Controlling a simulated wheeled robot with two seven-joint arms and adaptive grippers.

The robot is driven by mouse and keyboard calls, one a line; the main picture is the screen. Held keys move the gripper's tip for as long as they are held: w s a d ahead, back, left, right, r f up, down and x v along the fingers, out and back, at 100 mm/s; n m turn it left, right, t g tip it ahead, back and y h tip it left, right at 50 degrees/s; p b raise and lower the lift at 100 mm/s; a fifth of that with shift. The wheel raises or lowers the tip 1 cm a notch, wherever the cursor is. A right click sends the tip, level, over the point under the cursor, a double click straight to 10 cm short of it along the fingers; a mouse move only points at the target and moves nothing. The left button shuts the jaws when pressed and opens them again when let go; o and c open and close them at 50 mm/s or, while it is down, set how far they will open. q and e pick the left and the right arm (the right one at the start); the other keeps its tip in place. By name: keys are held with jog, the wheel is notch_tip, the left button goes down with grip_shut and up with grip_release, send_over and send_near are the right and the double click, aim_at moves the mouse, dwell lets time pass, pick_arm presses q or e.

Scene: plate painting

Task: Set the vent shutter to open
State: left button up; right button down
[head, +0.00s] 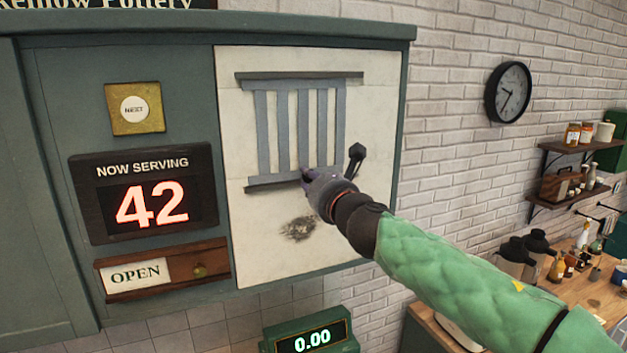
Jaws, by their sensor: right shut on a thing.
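The vent shutter (323,125) is a set of upright grey-blue slats between two dark horizontal rails, on a pale panel at the right of the green cabinet. Pale strips show between the slats. My right gripper (308,179) is at the lower rail, near the shutter's bottom edge. It is shut on a part of the shutter that its own fingers hide. A dark knobbed piece (356,153) shows just above my right wrist; I cannot tell what it belongs to. My left gripper is not in view.
Left of the panel are a NEXT button (135,108), a NOW SERVING display (145,195) reading 42 and a sliding OPEN sign (137,274). A green 0.00 display (311,337) stands below. Shelves (566,146) and a cluttered counter (590,290) are at the right.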

jog(key=shift+s+a+r, duration=0.1)
jog(key=shift+s+a, duration=0.15)
jog(key=shift+a, duration=0.25)
jog(key=shift+s+a+r, duration=0.1)
jog(key=shift+s+a, duration=0.1)
jog(key=shift+a, duration=0.3)
jog(key=c, duration=1.1)
grip_release()
jog(key=shift+a, duration=0.2)
jog(key=shift+d+f, duration=0.1)
